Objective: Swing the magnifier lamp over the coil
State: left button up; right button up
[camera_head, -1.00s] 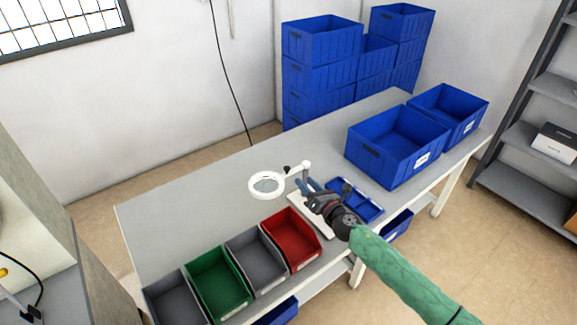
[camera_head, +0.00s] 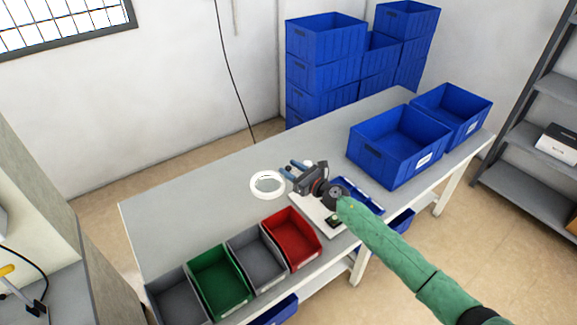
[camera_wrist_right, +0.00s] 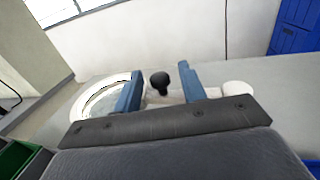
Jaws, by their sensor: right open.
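The magnifier lamp's white ring head (camera_head: 267,184) stands above the table, left of my right gripper (camera_head: 288,170). In the right wrist view the ring (camera_wrist_right: 100,100) shows at left, partly behind a finger. A black knob (camera_wrist_right: 159,82) on the lamp's pale arm (camera_wrist_right: 175,97) shows between the two blue fingers of the right gripper (camera_wrist_right: 158,88). The right gripper is open; whether it touches the lamp cannot be told. I cannot make out the coil. My left gripper is out of view.
A small blue tray (camera_head: 366,200) lies right of the gripper. Red (camera_head: 291,238), grey (camera_head: 257,260) and green (camera_head: 220,282) bins line the table's front edge. Large blue crates (camera_head: 399,145) stand at the right end. The table's back left (camera_head: 180,200) is clear.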

jog(key=shift+w+a, duration=0.45)
jog(key=shift+a, duration=0.1)
grip_shut()
